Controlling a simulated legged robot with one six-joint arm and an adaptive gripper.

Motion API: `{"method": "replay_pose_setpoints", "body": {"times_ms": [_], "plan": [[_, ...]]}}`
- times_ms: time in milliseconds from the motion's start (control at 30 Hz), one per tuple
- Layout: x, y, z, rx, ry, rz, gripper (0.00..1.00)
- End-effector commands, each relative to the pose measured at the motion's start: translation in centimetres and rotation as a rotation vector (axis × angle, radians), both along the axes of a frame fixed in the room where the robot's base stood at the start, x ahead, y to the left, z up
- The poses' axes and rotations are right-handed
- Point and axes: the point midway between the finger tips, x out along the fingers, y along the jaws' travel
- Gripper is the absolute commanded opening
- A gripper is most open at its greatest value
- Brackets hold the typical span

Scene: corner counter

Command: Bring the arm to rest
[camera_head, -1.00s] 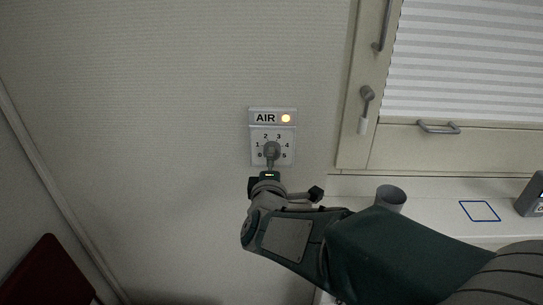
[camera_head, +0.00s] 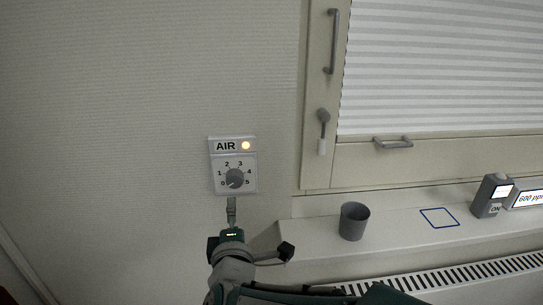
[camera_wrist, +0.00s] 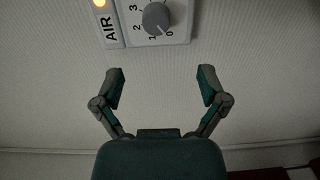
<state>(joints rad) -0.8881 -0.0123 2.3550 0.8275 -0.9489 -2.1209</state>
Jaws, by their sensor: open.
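My gripper (camera_head: 231,212) is just below the AIR panel (camera_head: 217,180) on the wall, apart from the grey dial knob (camera_head: 235,177). In the wrist view my gripper (camera_wrist: 162,80) is open, its two fingers spread with nothing between them. The knob (camera_wrist: 156,17) is beyond the fingertips at the top of that view. Its pointer seems to lie near the 0 mark, though this is hard to tell exactly. A lamp (camera_head: 245,145) beside the AIR label glows yellow-orange. My arm reaches in from the bottom of the head view.
A white ledge (camera_head: 400,238) at right bears a grey cup (camera_head: 354,221), a blue square outline (camera_head: 439,217) and a small grey device (camera_head: 492,195). A radiator grille (camera_head: 450,277) is below. A window handle (camera_head: 323,130) sticks out above. The wall left of the panel is clear.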

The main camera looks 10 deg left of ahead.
Motion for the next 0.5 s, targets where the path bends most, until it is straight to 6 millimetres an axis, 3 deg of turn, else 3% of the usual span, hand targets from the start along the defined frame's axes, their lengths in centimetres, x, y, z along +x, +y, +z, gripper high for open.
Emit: {"method": "replay_pose_setpoints", "body": {"times_ms": [267,500], "plan": [[1.0,-4.8,1.1,0.347,0.274,0.072,0.92],[-0.8,-10.9,0.6,0.648,0.601,-0.005,0.92]]}}
